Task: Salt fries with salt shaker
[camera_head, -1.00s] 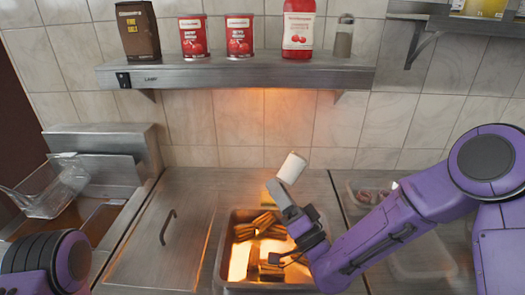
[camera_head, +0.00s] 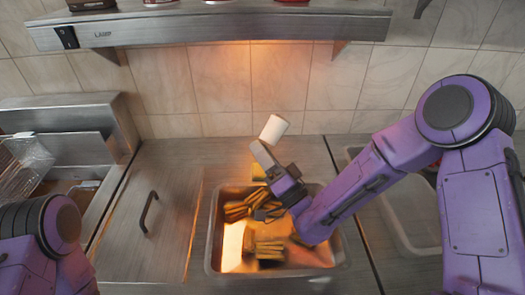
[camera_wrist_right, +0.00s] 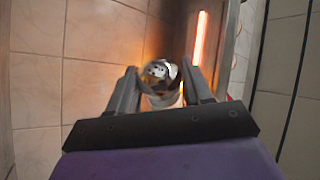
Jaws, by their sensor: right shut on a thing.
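A white salt shaker (camera_head: 273,129) is tilted in my right gripper (camera_head: 262,152), above the back edge of the metal tray (camera_head: 213,232). In the right wrist view, the shaker's shiny metal cap with dark holes (camera_wrist_right: 158,75) shows between the two fingers of my right gripper (camera_wrist_right: 160,70), which is shut on it. Fries (camera_head: 240,207) lie in the tray in bundles, with another bundle (camera_head: 265,251) nearer the front. My right forearm hides part of the tray's right side. My left gripper is out of view; only part of my left arm shows.
A metal shelf (camera_head: 210,30) runs along the tiled wall above the counter. A wire fryer basket (camera_head: 22,165) is at the far left. A flat metal lid with a handle (camera_head: 149,212) lies left of the tray. A clear container (camera_head: 408,215) is at the right.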

